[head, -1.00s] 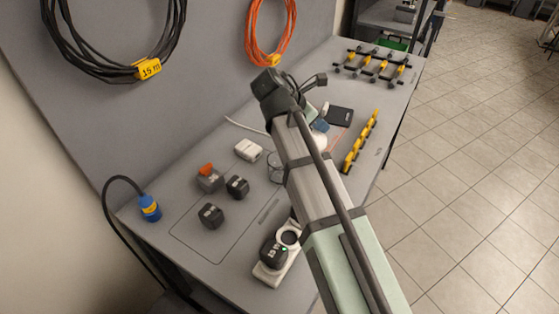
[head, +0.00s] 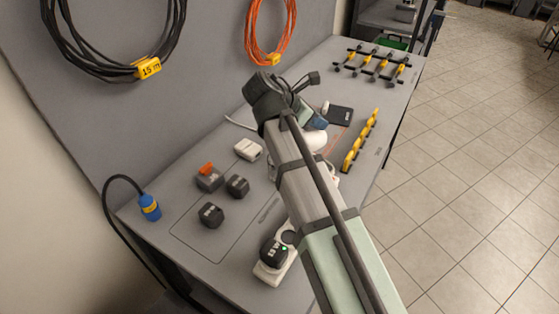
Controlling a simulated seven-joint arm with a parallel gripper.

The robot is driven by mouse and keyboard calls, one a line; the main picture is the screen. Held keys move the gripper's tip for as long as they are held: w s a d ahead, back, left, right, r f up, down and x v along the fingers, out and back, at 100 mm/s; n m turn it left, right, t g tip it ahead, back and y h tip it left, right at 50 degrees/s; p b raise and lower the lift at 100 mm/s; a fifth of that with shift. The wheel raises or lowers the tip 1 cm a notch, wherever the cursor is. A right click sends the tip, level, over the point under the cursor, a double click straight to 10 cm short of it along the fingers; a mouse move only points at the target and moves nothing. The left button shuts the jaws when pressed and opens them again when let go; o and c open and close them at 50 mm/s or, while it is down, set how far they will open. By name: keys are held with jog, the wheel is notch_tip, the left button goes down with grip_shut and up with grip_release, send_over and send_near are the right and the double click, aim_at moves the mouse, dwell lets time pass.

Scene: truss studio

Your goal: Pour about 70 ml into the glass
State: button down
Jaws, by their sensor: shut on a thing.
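My arm reaches across the bench, and its dark wrist end shows near the middle of the head view. My gripper's fingers and whatever they hold are hidden behind the arm. A smooth white rounded object (head: 315,140) shows just right of the arm, partly covered by it; I cannot tell if it is the pouring vessel or if it is held. A blue-grey piece (head: 319,122) shows right above it. I cannot make out the glass now; my forearm covers the area where a clear outline showed earlier. No liquid level is visible.
Dark blocks (head: 210,215), a grey block with an orange top (head: 209,177) and a white box (head: 248,150) stand left of the arm. A white charger (head: 268,272) is at the front.

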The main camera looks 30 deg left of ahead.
aim_at(324, 133)
jog(key=shift+s+a+r+t, duration=0.2)
jog(key=shift+s+a+t, duration=0.1)
jog(key=shift+s, duration=0.1)
jog(key=shift+w+d+f, duration=0.2)
jog(key=shift+w+d, duration=0.2)
jog(key=shift+w, duration=0.1)
jog(key=shift+w+d+f+g+y, duration=0.2)
jog(key=shift+w+f+g+y, duration=0.3)
jog(key=shift+g, duration=0.4)
jog(key=shift+w+d+f+g+y, duration=0.25)
jog(key=shift+f+g+y, duration=0.2)
jog(key=shift+f+g, duration=0.3)
jog(key=shift+w+d+f+g+y, duration=0.1)
jog(key=shift+w+f+g+y, duration=0.1)
jog(key=shift+f+g+y, duration=0.4)
jog(key=shift+w+d+f+g+y, duration=0.25)
jog(key=shift+f+g, duration=0.5)
jog(key=shift+f, duration=0.25)
